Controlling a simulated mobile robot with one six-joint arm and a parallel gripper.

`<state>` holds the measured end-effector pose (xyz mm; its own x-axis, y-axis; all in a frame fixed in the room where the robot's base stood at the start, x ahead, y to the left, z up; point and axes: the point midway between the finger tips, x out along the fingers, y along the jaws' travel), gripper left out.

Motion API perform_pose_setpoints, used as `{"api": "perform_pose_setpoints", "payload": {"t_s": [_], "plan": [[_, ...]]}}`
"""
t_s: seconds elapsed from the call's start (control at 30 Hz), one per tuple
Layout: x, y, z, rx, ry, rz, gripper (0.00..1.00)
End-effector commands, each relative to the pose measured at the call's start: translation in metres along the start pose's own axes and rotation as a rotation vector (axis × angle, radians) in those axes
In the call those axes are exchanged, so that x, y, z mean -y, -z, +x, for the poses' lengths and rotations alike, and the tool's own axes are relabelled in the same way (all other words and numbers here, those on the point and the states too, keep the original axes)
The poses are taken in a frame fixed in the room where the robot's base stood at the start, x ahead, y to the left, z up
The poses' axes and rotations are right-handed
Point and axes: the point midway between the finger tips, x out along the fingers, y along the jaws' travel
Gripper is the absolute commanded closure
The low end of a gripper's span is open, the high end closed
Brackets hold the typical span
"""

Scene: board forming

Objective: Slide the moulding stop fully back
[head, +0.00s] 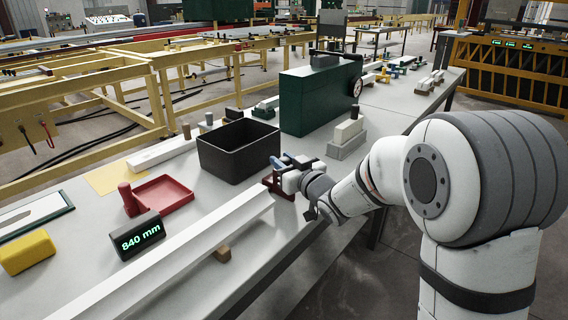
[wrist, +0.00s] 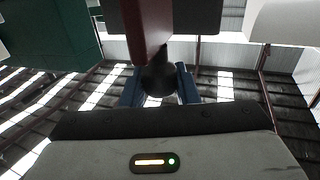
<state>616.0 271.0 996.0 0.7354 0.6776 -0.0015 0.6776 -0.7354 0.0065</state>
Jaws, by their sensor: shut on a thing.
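The moulding stop (head: 283,191) is a dark red bracket on the bench at the far end of the long white moulding (head: 185,262). In the wrist view its dark red bar (wrist: 148,28) comes down from the top, with a dark round knob (wrist: 158,82) at its lower end. My gripper (head: 277,163) is at the stop, and its blue fingers stand on both sides of the knob in the wrist view (wrist: 158,92). It is shut on the knob. My wrist partly hides the stop in the head view.
A black bin (head: 238,165) stands just behind and left of the stop. A red tray (head: 163,194), a display reading 840 mm (head: 141,238) and a yellow block (head: 27,252) lie left of the moulding. A green box (head: 318,97) and pale blocks (head: 347,140) stand farther back.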

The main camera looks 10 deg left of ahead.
Motion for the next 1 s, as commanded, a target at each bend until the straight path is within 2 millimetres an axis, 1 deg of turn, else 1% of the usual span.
{"api": "perform_pose_setpoints", "payload": {"t_s": [0.03,0.1,0.13,0.37,0.4,0.67,0.77,1.0], "plan": [[-0.006,0.004,0.000,-0.007,-0.016,0.002,1.00],[-0.005,0.004,0.001,-0.008,-0.015,0.003,1.00],[-0.005,0.004,0.001,-0.008,-0.014,0.003,0.71],[0.001,0.004,0.003,-0.007,-0.005,0.003,0.52],[0.002,0.004,0.003,-0.006,-0.003,0.003,0.51],[0.004,0.002,0.000,-0.004,0.002,0.002,0.51],[0.004,0.002,-0.011,-0.003,0.000,0.002,0.51],[0.004,0.002,-0.052,-0.005,0.000,0.001,0.51]]}}
